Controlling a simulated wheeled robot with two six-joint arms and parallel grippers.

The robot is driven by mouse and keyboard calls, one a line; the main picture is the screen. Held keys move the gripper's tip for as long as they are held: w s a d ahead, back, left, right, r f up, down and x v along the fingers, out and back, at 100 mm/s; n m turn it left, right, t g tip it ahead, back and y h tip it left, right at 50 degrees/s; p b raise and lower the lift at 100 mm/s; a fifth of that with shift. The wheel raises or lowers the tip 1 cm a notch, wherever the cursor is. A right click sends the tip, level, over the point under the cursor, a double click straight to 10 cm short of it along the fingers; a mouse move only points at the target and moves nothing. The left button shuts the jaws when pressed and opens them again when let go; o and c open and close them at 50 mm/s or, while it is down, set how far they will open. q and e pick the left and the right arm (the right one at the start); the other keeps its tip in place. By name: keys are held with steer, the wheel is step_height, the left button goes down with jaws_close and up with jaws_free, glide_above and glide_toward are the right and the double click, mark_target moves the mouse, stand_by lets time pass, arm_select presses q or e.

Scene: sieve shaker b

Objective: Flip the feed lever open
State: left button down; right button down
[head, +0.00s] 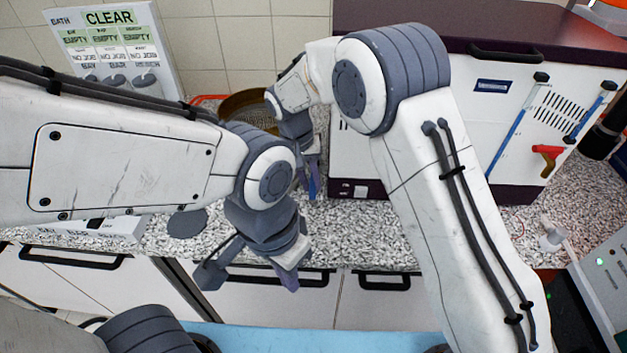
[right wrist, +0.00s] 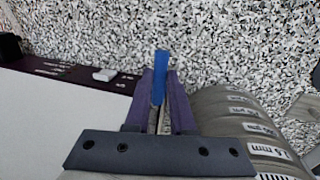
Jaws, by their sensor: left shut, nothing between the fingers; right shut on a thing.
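My right gripper (head: 312,182) points down beside the left end of the white machine in the head view. In the right wrist view its purple fingers (right wrist: 158,105) are shut on a narrow blue bar (right wrist: 160,72), whose end sticks out beyond the fingertips. I cannot tell whether this bar is the feed lever or what it is fixed to. My left gripper (head: 288,277) is shut and empty, in front of the counter edge, touching nothing that I can see.
A stack of labelled grey sieves (right wrist: 255,125) stands close to the right gripper. The white machine (head: 500,140) has a red handle (head: 547,153) and blue rods. A sign panel (head: 110,45) reads CLEAR. The speckled counter (head: 365,230) is bare in front of the machine.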

steer(key=shift+a, duration=0.1)
stand_by(0.5)
steer(key=c, duration=0.8)
jaws_free()
steer(key=shift+o, duration=0.2)
step_height(320, 180, up, 10)
steer(key=a+b, duration=0.2)
steer(key=shift+r, duration=0.2)
